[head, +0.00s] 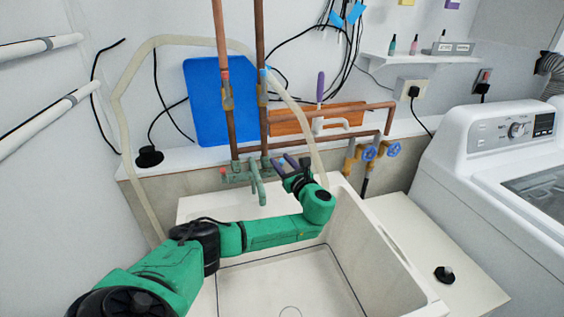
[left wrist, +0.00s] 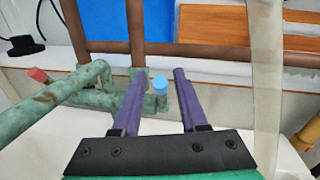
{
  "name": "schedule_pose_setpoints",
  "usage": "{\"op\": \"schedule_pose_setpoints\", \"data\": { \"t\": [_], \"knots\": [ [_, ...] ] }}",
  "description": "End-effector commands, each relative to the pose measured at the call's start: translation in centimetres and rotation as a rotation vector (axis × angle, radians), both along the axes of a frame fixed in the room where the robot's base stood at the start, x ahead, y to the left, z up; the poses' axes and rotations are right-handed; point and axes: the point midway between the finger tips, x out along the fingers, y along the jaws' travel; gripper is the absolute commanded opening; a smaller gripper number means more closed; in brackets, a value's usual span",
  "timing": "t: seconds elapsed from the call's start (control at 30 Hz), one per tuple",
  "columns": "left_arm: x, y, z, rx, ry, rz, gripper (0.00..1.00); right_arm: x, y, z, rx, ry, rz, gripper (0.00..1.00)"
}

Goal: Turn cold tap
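The green, worn mixer tap (head: 243,170) is on the wall at the back of the sink, below two copper pipes. In the left wrist view its spout (left wrist: 60,98) runs to the left. The cold tap's blue cap (left wrist: 160,84) shows between my fingers, and the red cap (left wrist: 38,76) of the hot tap is at far left. My left gripper (head: 290,163) has two purple fingers, apart and empty, reaching to the tap's right end. In the left wrist view the gripper (left wrist: 157,80) lines up with the blue cap; contact cannot be told. My right gripper is out of view.
The white sink (head: 387,266) lies under my left arm. A pale hose (head: 312,145) hangs just right of the gripper. Blue valve wheels (head: 369,152) are on pipes further right. A washing machine (head: 480,180) stands at the right.

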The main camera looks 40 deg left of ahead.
Motion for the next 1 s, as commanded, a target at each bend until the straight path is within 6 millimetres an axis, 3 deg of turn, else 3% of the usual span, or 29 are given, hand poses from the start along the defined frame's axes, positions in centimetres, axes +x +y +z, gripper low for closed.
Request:
{"op": "schedule_pose_setpoints", "data": {
  "t": [0.03, 0.1, 1.0],
  "knots": [
    [0.00, -0.01, 0.00, 0.000, 0.000, 0.000, 0.20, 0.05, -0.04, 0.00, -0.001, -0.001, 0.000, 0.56],
    [-0.01, -0.02, 0.00, 0.000, 0.000, 0.000, 0.00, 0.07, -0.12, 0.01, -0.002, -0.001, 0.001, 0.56],
    [-0.02, -0.08, -0.03, 0.000, 0.000, 0.000, 0.00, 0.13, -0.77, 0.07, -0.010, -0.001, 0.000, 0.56]
  ]
}}
